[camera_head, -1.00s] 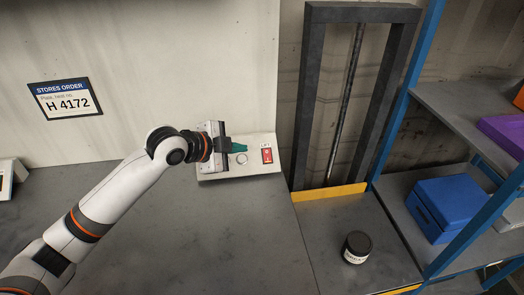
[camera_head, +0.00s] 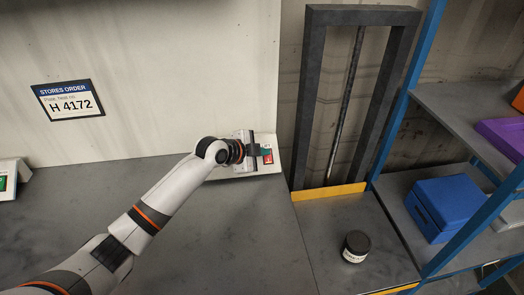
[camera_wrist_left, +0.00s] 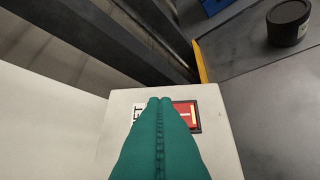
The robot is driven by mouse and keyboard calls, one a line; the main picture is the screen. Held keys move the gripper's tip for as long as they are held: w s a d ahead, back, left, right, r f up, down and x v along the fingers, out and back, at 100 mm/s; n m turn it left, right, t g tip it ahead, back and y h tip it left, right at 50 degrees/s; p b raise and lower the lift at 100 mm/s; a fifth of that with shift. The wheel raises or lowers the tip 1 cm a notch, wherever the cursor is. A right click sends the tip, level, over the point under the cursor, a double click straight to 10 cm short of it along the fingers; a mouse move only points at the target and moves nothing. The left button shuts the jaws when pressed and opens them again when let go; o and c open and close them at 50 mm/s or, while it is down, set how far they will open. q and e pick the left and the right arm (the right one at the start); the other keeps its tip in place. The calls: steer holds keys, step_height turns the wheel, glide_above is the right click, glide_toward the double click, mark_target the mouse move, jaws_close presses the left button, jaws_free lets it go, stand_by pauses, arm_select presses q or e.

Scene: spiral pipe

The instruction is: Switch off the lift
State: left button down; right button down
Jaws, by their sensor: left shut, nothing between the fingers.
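The lift's control box (camera_head: 275,168) is a pale sloped panel at the foot of the wall, left of the lift. Its red rocker switch (camera_head: 268,157) shows just past my left fingertips. In the left wrist view the red switch (camera_wrist_left: 186,115) sits in a dark frame beside a white label (camera_wrist_left: 139,114). My left gripper (camera_head: 258,150) has green fingers, shut and empty, over the panel. In the left wrist view the fingertips (camera_wrist_left: 160,101) overlap the switch's left edge; I cannot tell whether they touch it. My right gripper is not in view.
The dark lift frame (camera_head: 404,70) stands right of the box, with a yellow edge (camera_head: 330,192) at its foot. A dark jar (camera_head: 356,246) stands on the grey surface in front. A blue shelf with a blue box (camera_head: 447,205) is at the right.

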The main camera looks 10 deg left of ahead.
arm_select(q)
steer(key=shift+w+f, duration=0.15)
steer(key=shift+w+a+f+b, duration=0.1)
steer(key=shift+a+f+b, duration=0.05)
steer(key=shift+f+b, duration=0.15)
steer(key=shift+w+r, duration=0.1)
steer(key=shift+r, duration=0.05)
stand_by(0.3)
